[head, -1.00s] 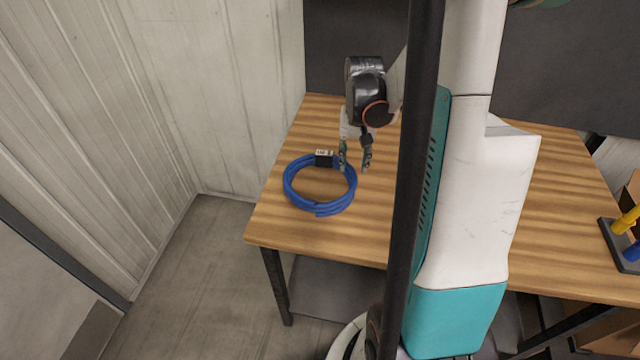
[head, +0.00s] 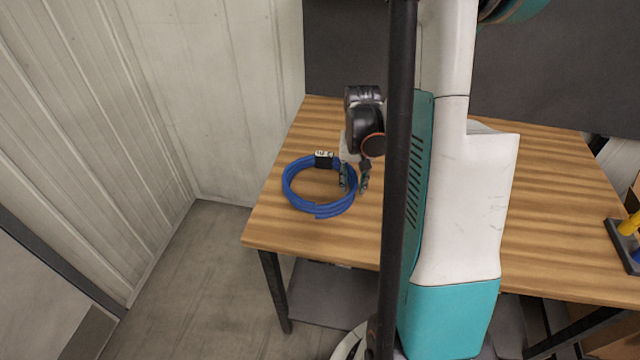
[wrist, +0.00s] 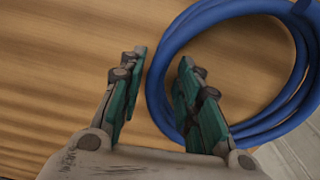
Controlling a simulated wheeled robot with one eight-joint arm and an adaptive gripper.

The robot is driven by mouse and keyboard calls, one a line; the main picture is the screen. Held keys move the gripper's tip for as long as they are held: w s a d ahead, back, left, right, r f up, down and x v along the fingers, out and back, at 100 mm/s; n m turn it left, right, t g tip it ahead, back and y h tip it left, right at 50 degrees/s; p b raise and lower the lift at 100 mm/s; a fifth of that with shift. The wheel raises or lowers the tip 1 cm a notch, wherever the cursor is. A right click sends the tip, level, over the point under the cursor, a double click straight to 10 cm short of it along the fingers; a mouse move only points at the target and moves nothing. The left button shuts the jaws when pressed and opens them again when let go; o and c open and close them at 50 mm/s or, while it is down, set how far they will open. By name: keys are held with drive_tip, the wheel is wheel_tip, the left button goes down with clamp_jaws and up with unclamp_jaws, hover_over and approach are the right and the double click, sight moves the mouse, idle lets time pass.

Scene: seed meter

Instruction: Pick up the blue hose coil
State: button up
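The blue hose coil (head: 319,211) lies flat on the wooden table near its left edge, with a black band and small white label at its back. My gripper (head: 353,188) points down at the right side of the coil. In the wrist view my gripper (wrist: 163,75) is open, with nothing between the fingertips except a bit of the coil's near strand. The left finger is outside the ring, over bare wood. The right finger is over the inside of the ring. The blue hose coil (wrist: 157,88) passes between them. I cannot tell whether the fingers touch it.
The wooden table (head: 300,235) has free wood in front of the coil and to its right. A pale panelled wall (head: 240,100) stands left of the table. A dark stand with yellow and blue parts (head: 625,240) sits at the far right.

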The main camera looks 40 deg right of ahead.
clamp_jaws()
drive_tip(key=shift+r, duration=0.1)
